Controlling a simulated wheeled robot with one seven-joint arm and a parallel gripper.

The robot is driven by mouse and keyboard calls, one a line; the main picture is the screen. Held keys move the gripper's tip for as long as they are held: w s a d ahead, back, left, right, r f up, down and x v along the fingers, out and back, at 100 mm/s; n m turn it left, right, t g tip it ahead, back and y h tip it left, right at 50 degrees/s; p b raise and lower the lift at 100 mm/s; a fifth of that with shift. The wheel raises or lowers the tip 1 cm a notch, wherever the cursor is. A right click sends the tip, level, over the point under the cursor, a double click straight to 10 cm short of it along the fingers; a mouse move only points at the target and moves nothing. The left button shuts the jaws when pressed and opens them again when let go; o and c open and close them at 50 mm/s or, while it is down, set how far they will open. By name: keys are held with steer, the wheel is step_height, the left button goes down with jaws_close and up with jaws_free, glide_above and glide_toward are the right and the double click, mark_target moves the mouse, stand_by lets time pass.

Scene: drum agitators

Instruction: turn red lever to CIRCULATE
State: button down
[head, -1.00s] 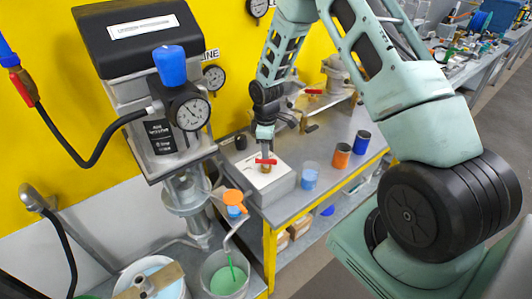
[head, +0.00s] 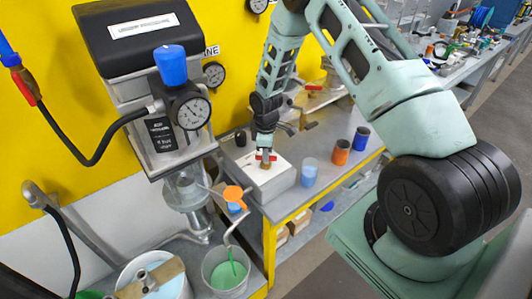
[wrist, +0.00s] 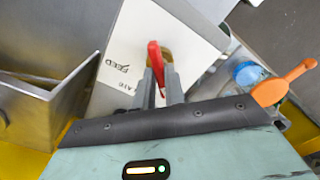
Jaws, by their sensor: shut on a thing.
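The red lever (wrist: 155,58) sits on a brass valve body (wrist: 158,52) on top of a white box (wrist: 120,40). In the head view the lever (head: 272,158) shows as a short red bar across the valve. My gripper (wrist: 161,92) is shut on the lever, one grey finger on each side of it. In the head view my gripper (head: 265,152) reaches down from above onto the valve. In the wrist view the word FEED (wrist: 117,66) is readable on the box's label. A second word ends in ATE (wrist: 122,111); the rest is hidden.
A gauge housing (head: 186,108) stands at the left.

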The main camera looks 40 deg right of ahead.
steer(key=m+b, duration=0.3)
steer(key=m, duration=0.1)
steer(key=shift+f, duration=0.1)
steer(key=shift+m+b, duration=0.95)
steer(key=shift+m, duration=1.45)
steer(key=shift+w, duration=0.1)
steer(key=c, duration=1.5)
jaws_free()
steer(key=shift+o, duration=0.2)
steer(key=shift+r, duration=0.2)
step_height(320, 180, up, 17)
steer(key=b, duration=0.3)
steer(key=shift+r+b, duration=0.15)
steer(key=shift+b, duration=0.2)
